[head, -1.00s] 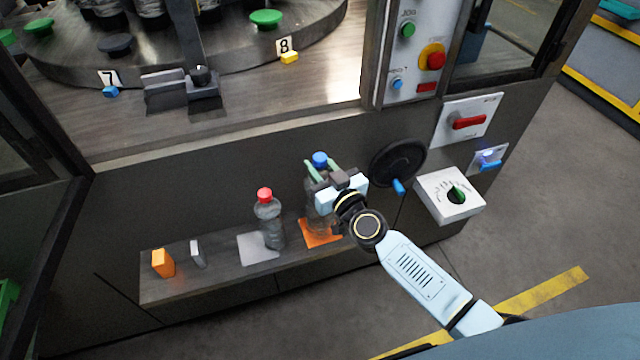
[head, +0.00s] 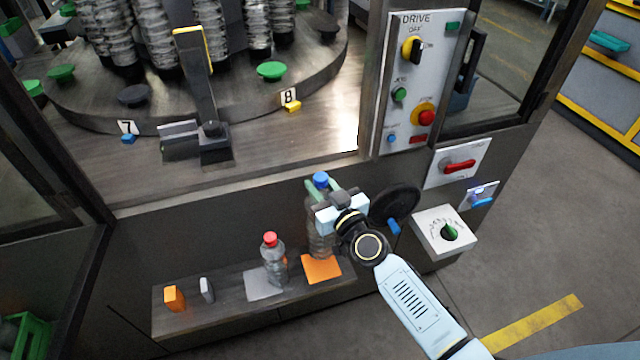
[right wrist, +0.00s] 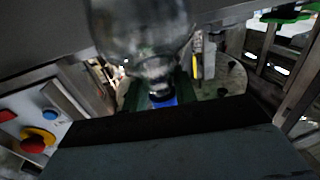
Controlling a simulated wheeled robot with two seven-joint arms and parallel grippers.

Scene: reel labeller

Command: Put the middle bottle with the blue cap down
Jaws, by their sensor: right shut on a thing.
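The clear bottle with the blue cap (head: 320,180) is held upright by my right gripper (head: 328,188), which is shut on it near the neck. Its body hangs just behind the orange square (head: 321,268) on the shelf; the gripper hides part of it. I cannot tell exactly how far its base is above the shelf. In the right wrist view the bottle (right wrist: 145,35) fills the upper middle, with its blue cap (right wrist: 163,102) between the fingers. My left gripper is not in view.
An orange block (head: 174,298) and a grey block (head: 207,290) stand at the left. A black handwheel (head: 397,203) and a white dial box (head: 444,231) are right of the gripper.

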